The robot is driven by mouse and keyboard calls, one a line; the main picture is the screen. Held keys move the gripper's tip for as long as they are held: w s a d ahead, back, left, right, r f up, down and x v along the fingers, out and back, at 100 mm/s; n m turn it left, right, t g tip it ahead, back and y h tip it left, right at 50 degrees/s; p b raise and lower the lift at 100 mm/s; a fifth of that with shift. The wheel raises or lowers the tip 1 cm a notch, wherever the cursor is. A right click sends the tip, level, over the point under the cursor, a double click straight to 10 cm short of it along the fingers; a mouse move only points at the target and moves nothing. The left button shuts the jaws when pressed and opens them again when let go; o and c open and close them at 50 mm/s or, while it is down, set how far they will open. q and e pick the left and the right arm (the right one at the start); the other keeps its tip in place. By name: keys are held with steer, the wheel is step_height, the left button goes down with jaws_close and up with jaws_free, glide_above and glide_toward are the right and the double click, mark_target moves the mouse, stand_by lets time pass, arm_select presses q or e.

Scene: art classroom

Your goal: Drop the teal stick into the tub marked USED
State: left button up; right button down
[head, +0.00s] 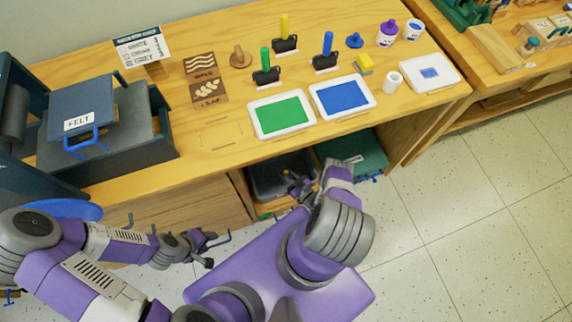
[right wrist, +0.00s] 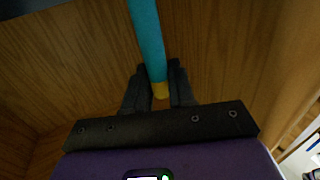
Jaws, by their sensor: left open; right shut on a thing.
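The teal stick (right wrist: 148,40) is between the fingers of my right gripper (right wrist: 160,88) in the right wrist view, with a yellow end at the fingers. In the head view my right gripper (head: 298,186) is low at the bench's front, beside a dark grey tub (head: 262,190) in the open bay; the stick cannot be made out there. A green tub (head: 368,152) stands right of the grey one. No USED marking is readable on either. My left gripper (head: 208,246) is open and empty in front of the bench, left of the bay.
The wooden bench (head: 215,160) holds a press (head: 85,115) marked FELT, a green ink tray (head: 282,113), a blue ink tray (head: 342,96), upright rollers and small pots. The bay's wooden side (head: 238,190) is close to my right arm. Tiled floor (head: 470,220) is clear at right.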

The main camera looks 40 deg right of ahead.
step_height(320, 180, down, 4)
steer(key=b, duration=0.3)
steer(key=shift+a+f, duration=0.1)
steer(key=shift+f, duration=0.45)
steer(key=c, duration=0.9)
jaws_free()
steer(key=shift+c, duration=0.2)
